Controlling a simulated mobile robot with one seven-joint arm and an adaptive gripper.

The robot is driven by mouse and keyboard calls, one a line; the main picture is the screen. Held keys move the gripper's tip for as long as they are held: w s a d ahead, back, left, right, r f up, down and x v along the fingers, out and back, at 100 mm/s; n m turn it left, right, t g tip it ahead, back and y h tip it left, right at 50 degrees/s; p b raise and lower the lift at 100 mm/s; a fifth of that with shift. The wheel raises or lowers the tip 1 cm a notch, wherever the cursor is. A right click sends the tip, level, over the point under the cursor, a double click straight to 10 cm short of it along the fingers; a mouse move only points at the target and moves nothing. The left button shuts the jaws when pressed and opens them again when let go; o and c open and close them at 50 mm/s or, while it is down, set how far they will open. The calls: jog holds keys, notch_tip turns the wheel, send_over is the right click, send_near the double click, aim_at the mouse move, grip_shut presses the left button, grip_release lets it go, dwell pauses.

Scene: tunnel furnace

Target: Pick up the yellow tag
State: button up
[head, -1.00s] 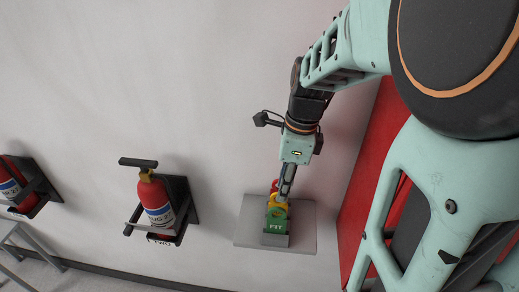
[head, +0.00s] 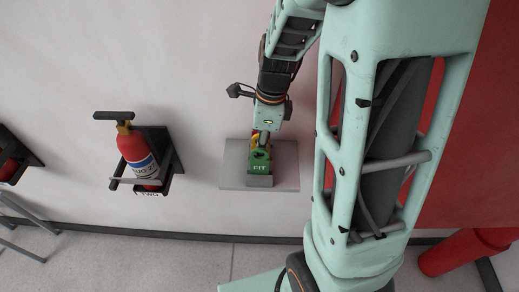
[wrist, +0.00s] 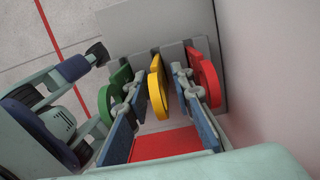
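The yellow tag (wrist: 157,88) is a flat ring-shaped piece standing upright in a grey holder (wrist: 205,50), between a green tag (wrist: 112,98) and a red tag (wrist: 207,82). My gripper (wrist: 156,84) is open, with one finger on each side of the yellow tag. The left finger lies in the gap toward green, the right finger in the gap toward red. Gaps show between the fingers and the yellow tag. In the head view my gripper (head: 261,137) reaches down behind the green tag (head: 259,160) marked FIT. Only a little of the yellow tag shows there.
The holder sits on a grey wall shelf (head: 288,172). A fire extinguisher (head: 138,155) hangs on a bracket to the left, with another at the left edge. A red panel (head: 470,150) stands at the right. The wall between extinguisher and shelf is clear.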

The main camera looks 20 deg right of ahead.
grip_shut()
jog(key=shift+r, duration=0.1)
